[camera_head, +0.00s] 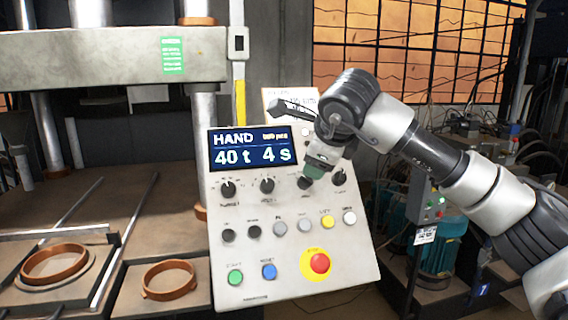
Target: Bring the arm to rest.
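My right arm comes in from the right and reaches across to the control panel (290,235). My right gripper (316,170) is at the upper right of the panel face, close to a black knob (305,183) in the knob row. I cannot tell whether it touches the knob, and its fingers are too small and hidden to show whether they are open or shut. The panel's display (252,148) reads "HAND", "40 t" and "4 s". My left gripper is not in view.
The panel carries a red stop button (320,263) on yellow, a green button (235,277) and a blue button (269,271). A press with copper-coloured rings (168,280) stands at left. Green-blue machinery (437,255) stands behind my arm at right.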

